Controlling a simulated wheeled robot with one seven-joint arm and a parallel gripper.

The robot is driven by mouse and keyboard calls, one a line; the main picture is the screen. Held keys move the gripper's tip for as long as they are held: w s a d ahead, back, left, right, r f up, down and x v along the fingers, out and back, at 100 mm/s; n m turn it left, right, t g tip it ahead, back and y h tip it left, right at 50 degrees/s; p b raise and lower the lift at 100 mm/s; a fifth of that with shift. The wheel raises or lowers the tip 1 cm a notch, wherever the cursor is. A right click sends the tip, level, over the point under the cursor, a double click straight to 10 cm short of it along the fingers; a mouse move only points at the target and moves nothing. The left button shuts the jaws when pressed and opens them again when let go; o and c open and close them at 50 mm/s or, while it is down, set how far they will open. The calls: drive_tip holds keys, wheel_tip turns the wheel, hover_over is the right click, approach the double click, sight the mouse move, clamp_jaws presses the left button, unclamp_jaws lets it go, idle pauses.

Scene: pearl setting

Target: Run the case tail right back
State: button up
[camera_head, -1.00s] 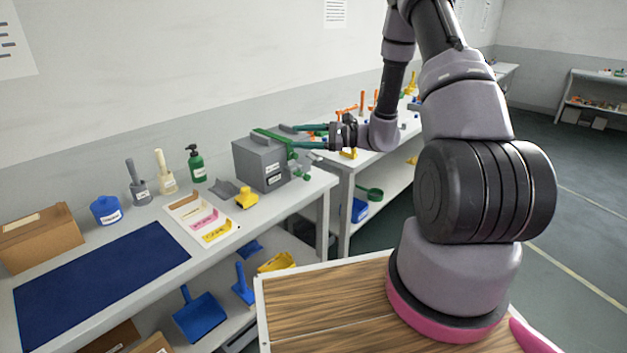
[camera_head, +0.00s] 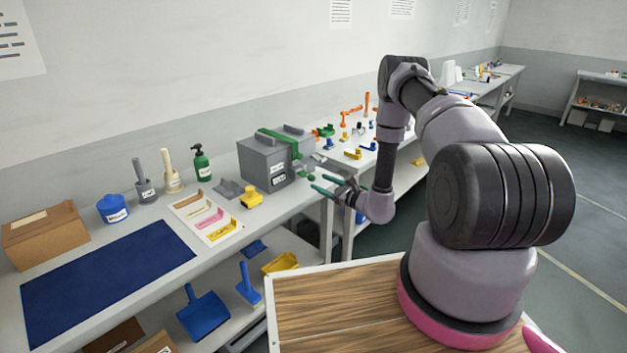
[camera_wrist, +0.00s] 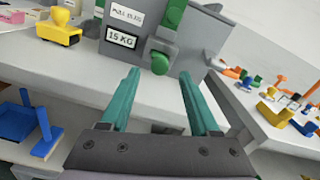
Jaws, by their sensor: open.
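The grey case (camera_head: 268,164) stands on the bench near its right end, with labels on its front face; one reads 15 KG in the wrist view. A green strap (camera_head: 280,143) runs over the case top and down its right side. In the wrist view the fingers (camera_wrist: 157,85) point at the case without touching the knob.
A yellow block (camera_head: 250,198) and a tray of coloured pieces (camera_head: 206,218) lie left of the case. A second bench (camera_head: 372,170) with several small parts stands to the right. Blue dustpans (camera_head: 204,312) lie on the lower shelf.

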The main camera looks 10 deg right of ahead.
sight(314, 179)
drive_tip(key=x, duration=0.5)
clamp_jaws()
idle(1.4)
